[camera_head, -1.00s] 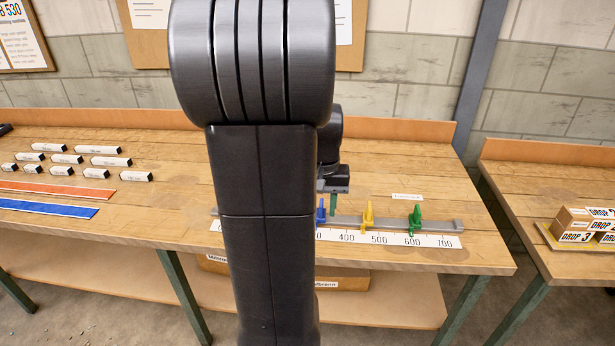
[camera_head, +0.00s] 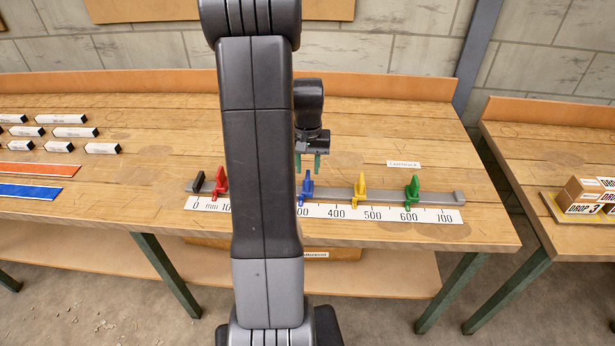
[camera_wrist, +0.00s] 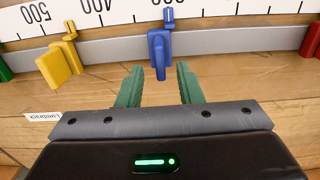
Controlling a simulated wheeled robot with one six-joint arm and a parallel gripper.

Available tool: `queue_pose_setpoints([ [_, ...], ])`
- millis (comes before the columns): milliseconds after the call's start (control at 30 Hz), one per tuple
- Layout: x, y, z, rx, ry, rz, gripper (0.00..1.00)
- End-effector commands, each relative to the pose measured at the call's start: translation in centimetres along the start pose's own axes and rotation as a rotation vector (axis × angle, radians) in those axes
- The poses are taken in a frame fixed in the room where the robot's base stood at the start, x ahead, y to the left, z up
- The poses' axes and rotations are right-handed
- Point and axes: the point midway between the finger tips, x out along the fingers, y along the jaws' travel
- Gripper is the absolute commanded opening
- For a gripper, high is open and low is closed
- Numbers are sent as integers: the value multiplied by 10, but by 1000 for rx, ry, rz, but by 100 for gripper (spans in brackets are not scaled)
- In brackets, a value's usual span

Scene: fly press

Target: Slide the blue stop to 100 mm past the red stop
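The blue stop (camera_head: 307,186) sits on the grey rail at about the 300 mark. The red stop (camera_head: 220,182) is near the left end, about the 100 mark, and its edge shows at the right of the wrist view (camera_wrist: 312,42). My gripper (camera_head: 308,170) is open just behind the blue stop. In the wrist view its green fingertips (camera_wrist: 158,72) lie either side of the blue stop's upright handle (camera_wrist: 159,50), which is just ahead of them. I see no contact. My arm hides the rail between red and blue.
The yellow stop (camera_head: 360,190) and green stop (camera_head: 413,187) stand right of the blue one on the rail. A white millimetre scale (camera_head: 385,213) runs along the rail's front. Labelled blocks (camera_head: 75,132) and coloured strips lie at left. Clear bench surrounds the rail's back.

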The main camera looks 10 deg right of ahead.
Motion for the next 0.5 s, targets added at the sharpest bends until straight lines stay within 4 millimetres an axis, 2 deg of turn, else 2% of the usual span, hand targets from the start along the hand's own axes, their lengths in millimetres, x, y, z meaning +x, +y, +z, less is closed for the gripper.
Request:
queue_pose_setpoints([
  [100, 23, 0, 1, 0, -4, 0, 33],
  [200, 36, 0, 0, 0, -3, 0, 33],
  [500, 50, 0, 0, 0, -1, 0, 33],
])
